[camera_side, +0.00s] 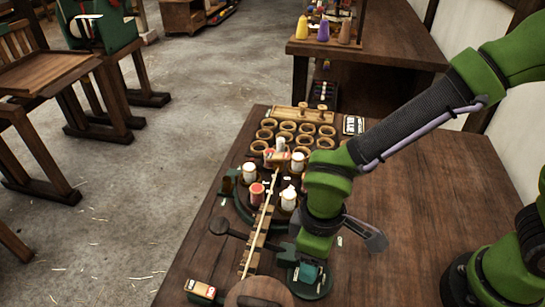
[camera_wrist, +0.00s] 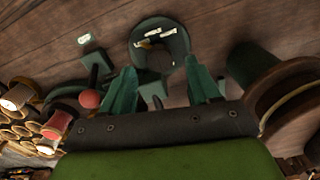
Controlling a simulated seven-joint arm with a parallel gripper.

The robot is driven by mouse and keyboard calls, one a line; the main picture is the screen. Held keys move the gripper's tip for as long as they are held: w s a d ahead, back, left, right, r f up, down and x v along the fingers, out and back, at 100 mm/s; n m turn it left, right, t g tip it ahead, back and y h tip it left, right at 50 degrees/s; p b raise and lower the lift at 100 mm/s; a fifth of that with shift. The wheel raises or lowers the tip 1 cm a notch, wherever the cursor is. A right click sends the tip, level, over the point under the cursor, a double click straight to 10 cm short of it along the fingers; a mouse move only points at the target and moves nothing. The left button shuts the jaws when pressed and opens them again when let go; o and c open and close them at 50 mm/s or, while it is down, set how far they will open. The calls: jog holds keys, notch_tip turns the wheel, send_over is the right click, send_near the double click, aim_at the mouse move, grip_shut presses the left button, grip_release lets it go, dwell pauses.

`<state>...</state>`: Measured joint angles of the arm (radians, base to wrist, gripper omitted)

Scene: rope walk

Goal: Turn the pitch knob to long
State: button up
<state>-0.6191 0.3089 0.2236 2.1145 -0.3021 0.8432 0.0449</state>
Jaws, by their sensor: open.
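A round dark green dial (camera_wrist: 176,40), which looks like the pitch knob's base, lies on the table at the top middle of the wrist view. It carries small pale and yellow marks; I cannot read them or tell where the knob points. In the side view the round base (camera_side: 322,289) is at the front of the bench. My gripper (camera_wrist: 161,68) is open, its two green fingers spread apart with the dial just beyond and between the tips. Nothing is held. In the side view my gripper (camera_side: 306,262) is over the dial, and its fingers partly hide the knob.
A red ball-topped lever (camera_wrist: 89,99) stands just left of the fingers. A large round drum (camera_wrist: 262,85) is close on the right. Bobbins (camera_side: 288,198), a stretched rope (camera_side: 262,222) and wooden cups (camera_side: 290,127) lie behind. The bench's right side (camera_side: 430,215) is clear.

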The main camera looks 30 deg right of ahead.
notch_tip(320, 180, up, 14)
dwell(0.3)
jog(key=shift+w+f, duration=0.1)
jog(key=d+r+m+t, duration=0.1)
jog(key=d+m+t, duration=0.1)
jog(key=d, duration=0.5)
jog(key=d+r+m+t+y, duration=0.1)
jog(key=d+r+m+t, duration=0.1)
jog(key=d+m, duration=0.3)
jog(key=d+r+m+t, duration=0.1)
jog(key=d+m+t, duration=0.2)
jog(key=d, duration=0.7)
jog(key=shift+r+m+y, duration=0.35)
jog(key=shift+m+y, duration=0.05)
jog(key=shift+m, duration=0.2)
